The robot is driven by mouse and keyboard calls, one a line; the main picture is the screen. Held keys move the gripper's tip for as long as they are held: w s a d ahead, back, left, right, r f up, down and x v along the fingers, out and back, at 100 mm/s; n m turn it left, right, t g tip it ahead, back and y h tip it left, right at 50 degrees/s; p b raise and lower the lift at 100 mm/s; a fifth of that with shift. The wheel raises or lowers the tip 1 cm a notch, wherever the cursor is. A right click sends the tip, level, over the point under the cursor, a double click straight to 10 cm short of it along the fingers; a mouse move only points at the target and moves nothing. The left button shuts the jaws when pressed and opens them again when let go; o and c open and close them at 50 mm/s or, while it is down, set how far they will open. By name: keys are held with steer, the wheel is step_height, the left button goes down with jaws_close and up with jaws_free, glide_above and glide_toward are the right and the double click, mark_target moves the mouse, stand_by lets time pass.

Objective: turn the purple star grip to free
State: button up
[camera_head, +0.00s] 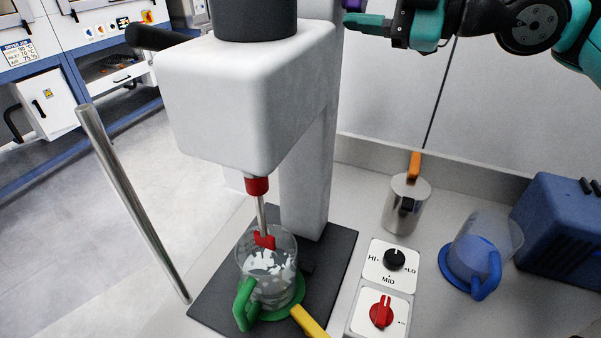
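A small purple piece (352,4) shows at the top edge, beside the column of the stirring machine (245,90). It may be part of the purple star grip; most of it is cut off by the frame, so its shape and setting cannot be read. My gripper (362,20), with teal and dark parts, reaches in from the upper right and points left. Its tip is at or just below the purple piece. I cannot tell whether they touch, or how far apart the fingers are.
Below are a glass beaker (268,262) with a green handle under the stirrer, a black knob (394,259), a red knob (381,311), a metal pot (406,206), a blue-handled jug (480,250) and a blue box (562,235). A metal rod (130,200) stands left.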

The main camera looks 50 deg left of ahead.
steer(key=n, duration=0.7)
steer(key=shift+n, duration=0.3)
steer(key=o, duration=1.1)
steer(key=b+v, duration=0.3)
steer(key=v, duration=0.3)
